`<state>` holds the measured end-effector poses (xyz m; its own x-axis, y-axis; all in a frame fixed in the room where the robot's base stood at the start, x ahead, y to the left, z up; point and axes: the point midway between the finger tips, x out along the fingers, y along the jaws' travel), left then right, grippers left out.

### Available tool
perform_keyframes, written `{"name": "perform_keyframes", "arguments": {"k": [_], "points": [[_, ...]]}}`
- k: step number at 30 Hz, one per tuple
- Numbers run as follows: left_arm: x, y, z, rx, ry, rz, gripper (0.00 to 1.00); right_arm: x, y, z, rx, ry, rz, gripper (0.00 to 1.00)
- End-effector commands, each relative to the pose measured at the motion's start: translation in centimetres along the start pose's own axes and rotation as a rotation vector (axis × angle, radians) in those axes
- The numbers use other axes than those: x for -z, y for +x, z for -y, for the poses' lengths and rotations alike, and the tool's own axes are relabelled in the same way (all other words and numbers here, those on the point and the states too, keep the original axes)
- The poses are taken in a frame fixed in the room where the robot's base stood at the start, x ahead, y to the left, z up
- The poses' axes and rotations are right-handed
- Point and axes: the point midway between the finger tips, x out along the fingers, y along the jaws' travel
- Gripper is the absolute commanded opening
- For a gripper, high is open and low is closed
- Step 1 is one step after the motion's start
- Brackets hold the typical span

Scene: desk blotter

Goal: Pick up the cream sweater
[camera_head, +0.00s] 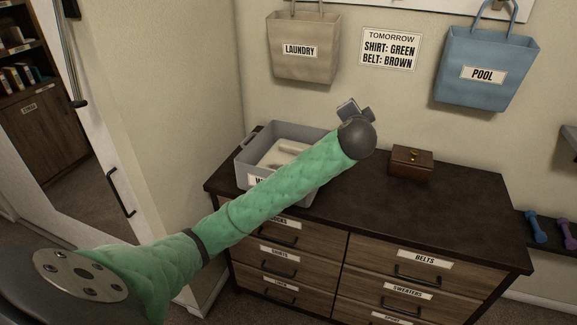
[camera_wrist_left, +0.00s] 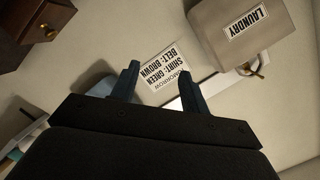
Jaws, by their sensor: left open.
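A folded cream cloth (camera_head: 278,154) lies in a grey bin (camera_head: 244,170) at the left end of the dresser top. It may be the cream sweater, but my arm covers part of it and I cannot tell its shape. My green-sleeved left arm crosses in front of the bin. My left gripper (camera_head: 352,108) is beyond and to the right of the bin, raised above the dresser. In the left wrist view its two fingers (camera_wrist_left: 160,86) are apart with nothing between them, facing the wall. My right gripper is not in view.
A small wooden box (camera_head: 411,163) stands on the dresser top (camera_head: 430,210), right of the gripper. A beige laundry bag (camera_head: 304,58) and a blue pool bag (camera_head: 484,75) hang on the wall around a sign (camera_head: 390,49). Labelled drawers, including sweaters (camera_head: 407,291), are shut.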

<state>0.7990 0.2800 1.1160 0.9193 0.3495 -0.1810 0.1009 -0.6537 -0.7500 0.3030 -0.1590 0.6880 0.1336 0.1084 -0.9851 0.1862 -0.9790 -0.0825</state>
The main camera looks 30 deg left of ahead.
Motion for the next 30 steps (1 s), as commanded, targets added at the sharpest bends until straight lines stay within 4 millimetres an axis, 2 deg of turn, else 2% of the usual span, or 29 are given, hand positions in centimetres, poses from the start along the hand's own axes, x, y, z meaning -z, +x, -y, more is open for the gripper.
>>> {"name": "perform_keyframes", "arguments": {"k": [1, 5, 9, 12, 15, 19, 23, 26, 30], "points": [[1.6, 1.2, 2.5, 0.069, 0.034, -0.041, 0.45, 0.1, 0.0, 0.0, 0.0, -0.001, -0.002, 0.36], [5.7, 3.6, 8.2, 0.247, 0.147, -0.162, 0.45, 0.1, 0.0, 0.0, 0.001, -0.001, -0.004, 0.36], [10.4, 5.6, 14.4, 0.457, 0.336, -0.313, 0.45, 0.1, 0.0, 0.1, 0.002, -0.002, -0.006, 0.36], [13.4, 6.6, 17.7, 0.602, 0.528, -0.429, 0.45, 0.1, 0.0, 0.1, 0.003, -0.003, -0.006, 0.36], [15.7, 7.4, 19.4, 0.713, 0.736, -0.532, 0.45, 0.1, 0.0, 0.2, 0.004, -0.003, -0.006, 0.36], [17.2, 8.8, 19.5, 0.81, 1.029, -0.652, 0.45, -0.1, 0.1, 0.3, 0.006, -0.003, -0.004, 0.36], [17.0, 10.7, 17.8, 0.85, 1.337, -0.765, 0.45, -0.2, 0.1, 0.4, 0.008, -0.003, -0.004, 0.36], [15.6, 12.7, 15.5, 0.841, 1.575, -0.85, 0.45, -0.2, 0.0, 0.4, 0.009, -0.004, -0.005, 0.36], [12.0, 15.5, 11.9, 0.776, 1.904, -0.978, 0.45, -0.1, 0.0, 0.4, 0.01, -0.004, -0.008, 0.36]]}}
